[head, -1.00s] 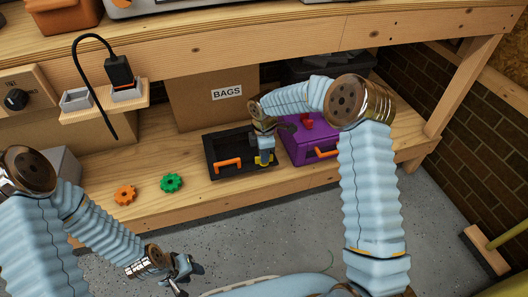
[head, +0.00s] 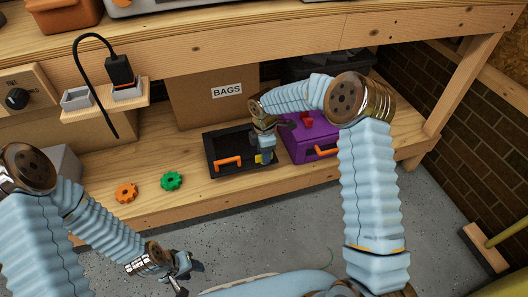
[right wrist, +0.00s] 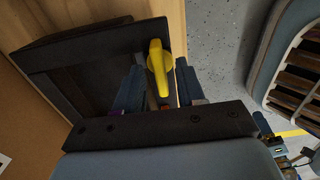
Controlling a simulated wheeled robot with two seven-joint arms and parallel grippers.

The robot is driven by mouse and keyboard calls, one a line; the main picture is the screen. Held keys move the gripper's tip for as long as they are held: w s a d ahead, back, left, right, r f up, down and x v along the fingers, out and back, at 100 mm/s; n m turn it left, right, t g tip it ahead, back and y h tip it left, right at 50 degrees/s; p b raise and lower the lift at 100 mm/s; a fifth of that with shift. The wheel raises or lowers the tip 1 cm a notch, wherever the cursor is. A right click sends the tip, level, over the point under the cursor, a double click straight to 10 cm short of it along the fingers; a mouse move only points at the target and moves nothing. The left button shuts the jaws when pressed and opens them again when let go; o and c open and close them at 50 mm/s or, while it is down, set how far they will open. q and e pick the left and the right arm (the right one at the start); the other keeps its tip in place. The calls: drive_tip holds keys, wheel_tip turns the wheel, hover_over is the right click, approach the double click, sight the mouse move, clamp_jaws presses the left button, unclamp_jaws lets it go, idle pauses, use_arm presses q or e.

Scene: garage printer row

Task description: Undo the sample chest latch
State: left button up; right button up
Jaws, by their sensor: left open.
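A black chest (head: 214,153) with an orange handle (head: 228,163) stands on the lower shelf. A yellow latch lever (head: 258,158) is at its front right; my right gripper (head: 266,157) partly hides it in the head view. In the right wrist view the yellow lever (right wrist: 158,65) lies between the two blue fingers of my right gripper (right wrist: 160,80), with gaps beside it; contact is unclear. A purple chest (head: 311,140) with a red latch (head: 307,119) stands to the right. My left gripper (head: 186,277) is open and empty, low over the floor.
An orange gear (head: 126,193) and a green gear (head: 172,181) lie on the shelf left of the black chest. A cardboard box marked BAGS (head: 205,103) stands behind. A wooden post bounds the shelf at the right.

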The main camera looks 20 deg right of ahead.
wheel_tip(320, 180, up, 8)
drive_tip(key=shift+f+p, duration=0.25)
drive_tip(key=shift+p, duration=0.15)
idle(0.6)
